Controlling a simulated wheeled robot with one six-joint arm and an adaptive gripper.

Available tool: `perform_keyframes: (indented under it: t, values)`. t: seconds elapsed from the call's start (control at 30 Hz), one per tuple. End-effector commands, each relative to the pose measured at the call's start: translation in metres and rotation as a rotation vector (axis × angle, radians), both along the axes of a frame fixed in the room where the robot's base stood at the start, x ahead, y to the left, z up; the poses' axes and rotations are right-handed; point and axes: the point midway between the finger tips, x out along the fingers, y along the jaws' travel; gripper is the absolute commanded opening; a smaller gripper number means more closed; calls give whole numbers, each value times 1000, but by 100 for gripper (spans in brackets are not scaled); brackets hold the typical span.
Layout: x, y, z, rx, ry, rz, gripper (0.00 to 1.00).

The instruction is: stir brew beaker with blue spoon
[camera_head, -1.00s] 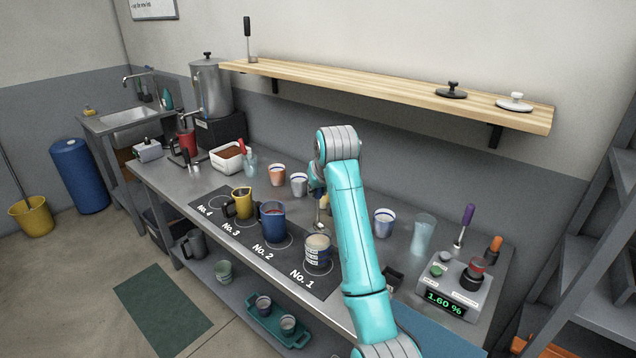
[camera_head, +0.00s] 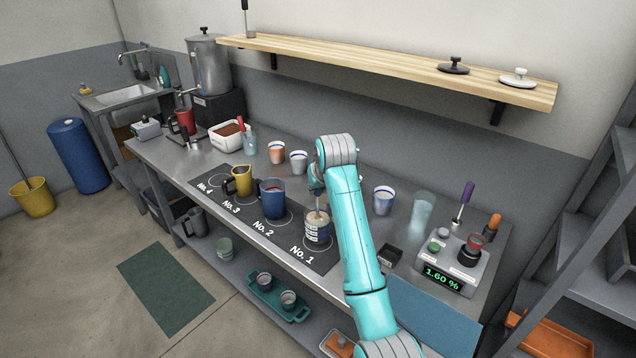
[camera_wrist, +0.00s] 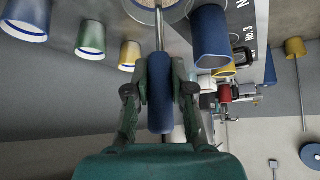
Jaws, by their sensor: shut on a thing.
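My gripper (camera_wrist: 161,85) is shut on the blue handle of the spoon (camera_wrist: 160,110), with its metal shaft pointing away from the fingers. A clear beaker (camera_head: 317,230) with pale markings and tan contents stands on the No. 1 spot of the dark mat. My gripper (camera_head: 317,188) is above this beaker in the head view, and the spoon's shaft runs down into its mouth. The beaker's rim also shows at the top edge of the wrist view (camera_wrist: 170,12). The spoon's lower end is hidden, so I cannot tell how deep it sits.
A blue jug (camera_head: 272,198) stands close by on No. 2, and a yellow jug (camera_head: 241,180) on No. 3. Cups (camera_head: 298,162) stand behind the mat. To the right are a white cup (camera_head: 383,200), a glass (camera_head: 422,212) and a meter (camera_head: 447,270). A shelf (camera_head: 390,70) hangs above.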

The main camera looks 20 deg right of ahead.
Motion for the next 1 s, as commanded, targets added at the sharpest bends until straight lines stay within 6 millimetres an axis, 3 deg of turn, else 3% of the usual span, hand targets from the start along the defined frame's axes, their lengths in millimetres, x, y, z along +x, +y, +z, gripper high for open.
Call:
perform_keyframes:
  t: [0.57, 1.0]
  values:
    - [0, 0, -2, 0, -1, 0, 0]
    - [-10, 13, -1, 1, -2, -1, 0]
